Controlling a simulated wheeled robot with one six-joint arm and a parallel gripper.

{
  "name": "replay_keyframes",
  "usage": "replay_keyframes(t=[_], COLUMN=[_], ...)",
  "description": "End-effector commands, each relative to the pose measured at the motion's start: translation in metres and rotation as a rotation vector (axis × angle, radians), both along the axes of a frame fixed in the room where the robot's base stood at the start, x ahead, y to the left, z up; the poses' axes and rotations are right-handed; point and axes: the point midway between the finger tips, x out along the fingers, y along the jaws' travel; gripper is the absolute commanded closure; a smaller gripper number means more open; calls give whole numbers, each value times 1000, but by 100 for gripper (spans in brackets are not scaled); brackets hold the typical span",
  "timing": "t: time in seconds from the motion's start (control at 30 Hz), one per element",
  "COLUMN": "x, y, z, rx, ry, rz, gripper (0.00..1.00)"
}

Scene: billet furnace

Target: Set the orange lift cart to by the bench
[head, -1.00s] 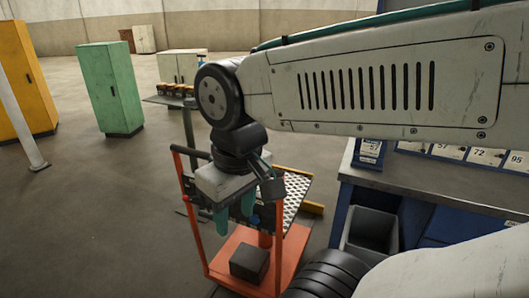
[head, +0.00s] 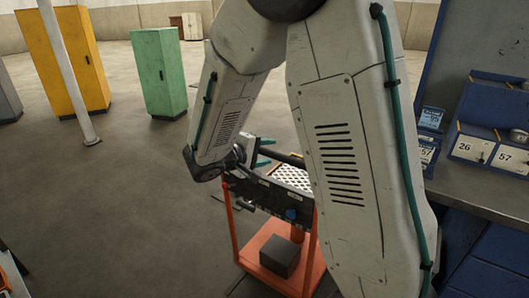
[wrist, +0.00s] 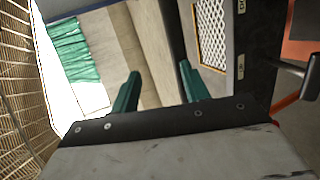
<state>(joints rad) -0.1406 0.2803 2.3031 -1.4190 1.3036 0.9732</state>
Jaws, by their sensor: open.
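The orange lift cart (head: 243,235) stands in the lower middle of the head view, partly hidden behind my arm. It has a perforated top plate (head: 290,178), a dark side panel and a dark block (head: 279,256) on its orange base. My gripper (head: 265,152) is at the cart's upper end, its teal fingers pointing sideways. In the wrist view the fingers (wrist: 160,88) are apart with nothing between them. The cart's plate (wrist: 211,35) and black handle (wrist: 288,68) lie right of them. The bench (head: 475,190), grey-topped and blue, is at the right.
A green cabinet (head: 159,73) and yellow cabinet (head: 65,60) stand at the back left, with a pale post (head: 66,70) before the yellow one. Labelled bins (head: 472,146) sit on the bench. An orange edge (head: 8,275) shows at lower left. The left floor is open.

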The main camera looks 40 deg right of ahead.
Motion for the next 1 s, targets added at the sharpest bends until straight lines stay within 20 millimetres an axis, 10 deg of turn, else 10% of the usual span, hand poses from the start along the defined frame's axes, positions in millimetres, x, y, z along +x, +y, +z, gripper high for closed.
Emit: replay_keyframes(t=[0.23, 1.0], x=[51, 82], y=[15, -55], z=[-39, -57], rx=[-94, -102], ry=[-36, -43], rz=[166, 187], gripper=[54, 54])
